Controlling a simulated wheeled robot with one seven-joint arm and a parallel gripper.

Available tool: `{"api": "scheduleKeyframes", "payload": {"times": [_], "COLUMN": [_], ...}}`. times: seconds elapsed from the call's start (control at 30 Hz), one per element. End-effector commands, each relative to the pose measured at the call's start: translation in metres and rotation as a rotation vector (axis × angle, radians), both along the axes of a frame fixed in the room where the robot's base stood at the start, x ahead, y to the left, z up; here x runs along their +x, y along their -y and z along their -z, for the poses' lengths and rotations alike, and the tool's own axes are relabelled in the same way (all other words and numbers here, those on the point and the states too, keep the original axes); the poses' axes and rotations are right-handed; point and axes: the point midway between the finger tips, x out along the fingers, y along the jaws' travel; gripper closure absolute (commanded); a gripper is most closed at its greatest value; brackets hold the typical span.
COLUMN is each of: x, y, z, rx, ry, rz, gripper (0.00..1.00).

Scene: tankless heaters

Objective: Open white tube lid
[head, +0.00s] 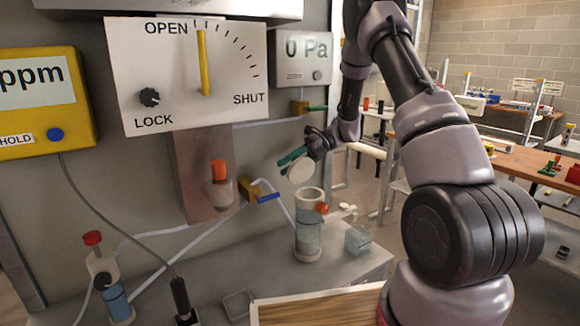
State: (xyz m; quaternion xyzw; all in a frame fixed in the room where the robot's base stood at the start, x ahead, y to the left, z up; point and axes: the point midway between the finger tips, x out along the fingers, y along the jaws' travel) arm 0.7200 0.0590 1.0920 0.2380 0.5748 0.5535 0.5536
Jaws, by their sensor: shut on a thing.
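The white tube (308,242) stands upright on the grey bench, clear in its lower part, with a pale rim at the top that looks open. A pale round lid (300,172) is above the tube, tilted and apart from its rim. My gripper (291,158), with teal fingers, comes in from the upper right and is shut on the lid. The fingers' exact contact with the lid is too small to see clearly.
A red knob (322,208) and a pale side spout are on the tube's right. A small clear cube (357,240) stands beside it. A yellow valve with a blue handle (268,198) is at left. A panel with a yellow lever (203,62) hangs above.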

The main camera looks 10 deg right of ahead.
Motion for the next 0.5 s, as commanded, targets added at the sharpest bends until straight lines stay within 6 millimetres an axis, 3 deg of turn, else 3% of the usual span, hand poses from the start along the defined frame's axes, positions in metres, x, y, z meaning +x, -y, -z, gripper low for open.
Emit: {"api": "scheduleKeyframes", "payload": {"times": [0.5], "x": [0.0062], "y": [-0.0015], "z": [0.0021], "rx": [-0.035], "ry": [-0.083], "rz": [0.002], "gripper": [1.0]}}
